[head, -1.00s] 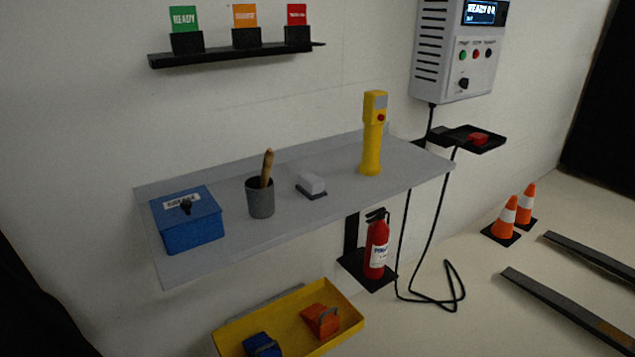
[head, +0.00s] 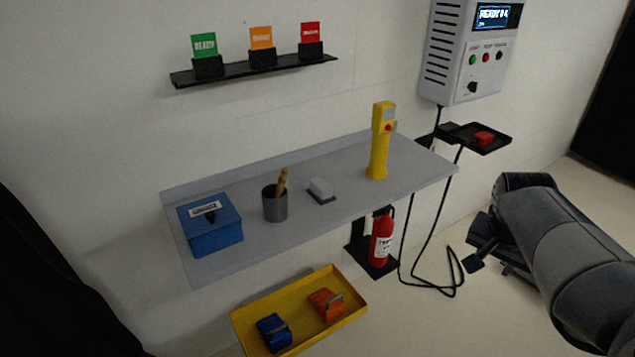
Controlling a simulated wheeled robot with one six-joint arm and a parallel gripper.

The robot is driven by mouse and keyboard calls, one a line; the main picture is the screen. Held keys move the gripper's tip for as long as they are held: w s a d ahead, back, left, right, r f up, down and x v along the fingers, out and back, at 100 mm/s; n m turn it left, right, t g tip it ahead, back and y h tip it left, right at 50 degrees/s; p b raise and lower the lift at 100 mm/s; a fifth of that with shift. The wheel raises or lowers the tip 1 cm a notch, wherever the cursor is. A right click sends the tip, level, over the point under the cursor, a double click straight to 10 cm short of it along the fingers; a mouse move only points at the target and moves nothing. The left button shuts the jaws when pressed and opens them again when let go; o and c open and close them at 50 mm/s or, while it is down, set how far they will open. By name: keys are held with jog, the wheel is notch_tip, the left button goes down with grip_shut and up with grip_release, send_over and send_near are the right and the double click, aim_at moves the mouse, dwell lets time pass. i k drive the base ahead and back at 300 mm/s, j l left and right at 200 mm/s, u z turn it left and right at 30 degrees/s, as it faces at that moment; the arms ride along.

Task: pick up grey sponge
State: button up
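The grey sponge (head: 321,188) is a small light grey block on a dark base. It sits on the grey wall shelf (head: 345,166), between a grey cup and a yellow handheld device. My gripper (head: 474,262) is at the right of the head view, at the end of my dark arm, well to the right of the shelf and apart from the sponge. Its dark fingers are small and partly hidden by the arm, so I cannot tell whether they are open or shut.
The grey cup (head: 275,205) with a wooden handle stands left of the sponge, beside a blue box (head: 210,225). The yellow device (head: 379,142) stands upright to the right. A fire extinguisher (head: 382,238) and yellow tray (head: 240,328) are below. A black cable hangs near my gripper.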

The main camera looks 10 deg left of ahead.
aim_at(320, 190)
jog(key=u, duration=0.4)
jog(key=i+l+u, duration=0.1)
jog(key=u, duration=0.7)
jog(key=l+u, duration=0.15)
jog(key=u, duration=0.25)
jog(key=i+l+u, duration=0.15)
jog(key=l+u, duration=0.3)
jog(key=l, duration=0.25)
jog(key=l+u, duration=0.4)
jog(key=l, duration=1.2)
jog(key=i, duration=0.05)
